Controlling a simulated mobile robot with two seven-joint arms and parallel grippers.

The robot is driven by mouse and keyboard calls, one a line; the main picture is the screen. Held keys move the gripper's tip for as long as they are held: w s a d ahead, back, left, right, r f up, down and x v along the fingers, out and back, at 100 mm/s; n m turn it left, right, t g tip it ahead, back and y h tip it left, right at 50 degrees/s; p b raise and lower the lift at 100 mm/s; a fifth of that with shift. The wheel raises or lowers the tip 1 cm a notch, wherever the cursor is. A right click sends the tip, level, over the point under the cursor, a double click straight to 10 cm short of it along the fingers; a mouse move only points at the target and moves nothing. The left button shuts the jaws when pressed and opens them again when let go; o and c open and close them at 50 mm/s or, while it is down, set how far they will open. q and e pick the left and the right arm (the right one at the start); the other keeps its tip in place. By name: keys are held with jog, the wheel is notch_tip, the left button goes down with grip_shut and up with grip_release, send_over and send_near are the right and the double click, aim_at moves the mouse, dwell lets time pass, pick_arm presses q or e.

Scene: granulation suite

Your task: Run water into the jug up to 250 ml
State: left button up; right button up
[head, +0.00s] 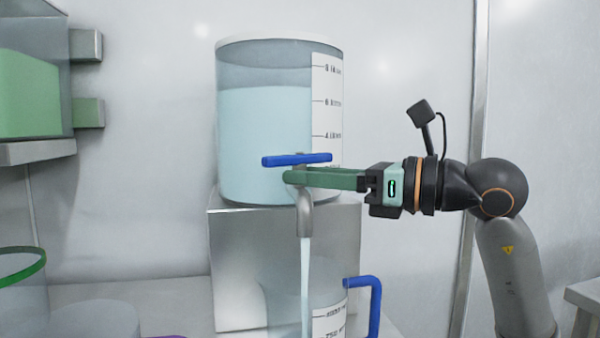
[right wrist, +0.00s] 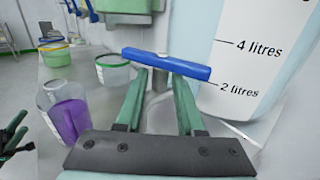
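A clear tank (head: 262,140) of pale blue water stands on a metal stand. Its tap (head: 305,212) has a blue lever (head: 290,160) lying crosswise, also seen in the right wrist view (right wrist: 165,65). Water (head: 305,275) streams from the spout into a clear jug (head: 285,300) with a blue handle (head: 375,305). The jug's lower part is cut off, so its water level is hidden. My right gripper (head: 290,177) reaches in from the right at the tap, just under the lever. Its green fingers are apart, either side of the tap's stem (right wrist: 160,80).
A metal stand (head: 240,270) bears the tank. A green-rimmed vessel (head: 22,268) is at the lower left. In the right wrist view a jug of purple liquid (right wrist: 68,118) and tubs with yellow (right wrist: 55,55) and green rims (right wrist: 112,70) stand left of the tap.

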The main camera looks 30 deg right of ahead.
jog(key=shift+x, duration=0.85)
jog(key=shift+c, duration=0.2)
grip_shut()
